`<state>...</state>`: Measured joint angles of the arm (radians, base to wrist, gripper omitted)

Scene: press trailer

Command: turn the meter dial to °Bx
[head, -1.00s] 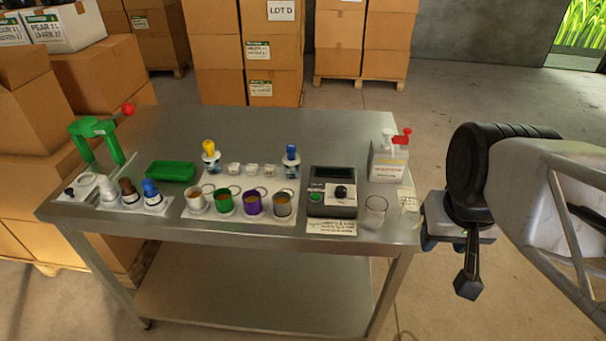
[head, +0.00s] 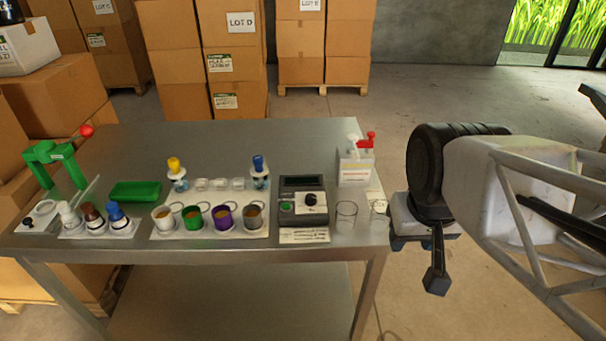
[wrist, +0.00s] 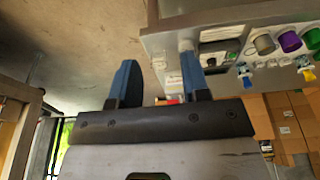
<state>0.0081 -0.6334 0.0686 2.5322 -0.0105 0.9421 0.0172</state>
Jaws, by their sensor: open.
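The meter (head: 303,201) is a dark grey box near the right front of the steel table, with a dark display at the top. Its black dial (head: 310,200) sits on a pale panel, with a green button left of it. The dial's markings are too small to read. My gripper (head: 418,255) is right of the table, apart from the meter. In the wrist view my gripper (wrist: 160,85) shows two separated blue fingers with nothing between them. The meter (wrist: 216,54) is there partly hidden behind the right finger.
Two clear glasses (head: 346,216) stand right of the meter, before a white box with a red-topped pump (head: 356,165). Several coloured cups (head: 194,219) stand left of the meter. A green tray (head: 135,191) and green press (head: 52,165) are farther left. Stacked boxes (head: 233,60) stand behind.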

